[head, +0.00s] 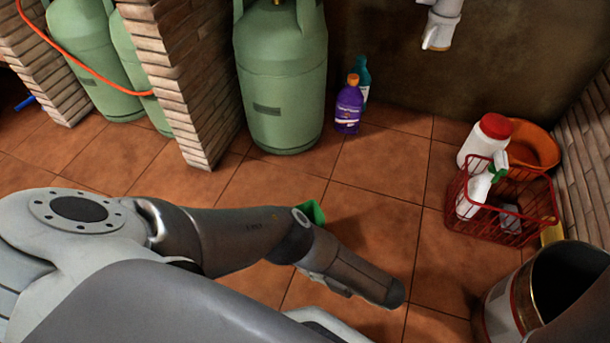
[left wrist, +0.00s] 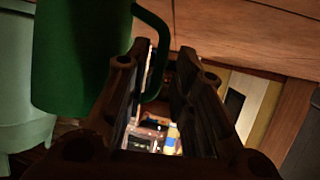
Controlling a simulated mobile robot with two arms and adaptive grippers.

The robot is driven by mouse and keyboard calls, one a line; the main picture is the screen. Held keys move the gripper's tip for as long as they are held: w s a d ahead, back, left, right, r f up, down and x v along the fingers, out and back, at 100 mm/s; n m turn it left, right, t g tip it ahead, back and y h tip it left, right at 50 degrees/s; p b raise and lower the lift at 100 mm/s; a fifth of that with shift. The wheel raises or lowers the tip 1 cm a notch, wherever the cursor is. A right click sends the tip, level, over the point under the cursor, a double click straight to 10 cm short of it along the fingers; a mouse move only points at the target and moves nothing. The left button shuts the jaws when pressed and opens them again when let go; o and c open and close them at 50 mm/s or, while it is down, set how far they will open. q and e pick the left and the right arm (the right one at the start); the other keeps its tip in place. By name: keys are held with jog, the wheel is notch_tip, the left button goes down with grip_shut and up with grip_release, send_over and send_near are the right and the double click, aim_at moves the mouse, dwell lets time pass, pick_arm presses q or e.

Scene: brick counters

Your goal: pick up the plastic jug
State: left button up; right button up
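A green plastic jug (left wrist: 82,55) with a thin loop handle (left wrist: 166,42) fills the upper left of the left wrist view. In the head view only a small green piece of it (head: 313,211) shows behind my left arm; the rest is hidden. My left gripper (left wrist: 174,60) is open, with a gap between its two dark fingers. The handle runs across this gap near the fingertips, and the jug's body is on the left finger's side. Whether the fingers touch the handle is unclear. My right gripper is not in view.
A red wire basket (head: 482,226) with bottles stands at the right, by an orange bowl (head: 535,145) and a metal bucket (head: 497,310). Green gas cylinders (head: 280,80) and a purple bottle (head: 348,108) stand at the back. The middle tiled floor is clear.

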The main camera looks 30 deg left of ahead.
pick_arm(q)
jog(key=b+x, duration=0.1)
jog(key=x, duration=0.3)
jog(key=shift+a, duration=0.1)
jog(key=shift+c, duration=0.5)
grip_shut()
jog(key=shift+r, duration=0.2)
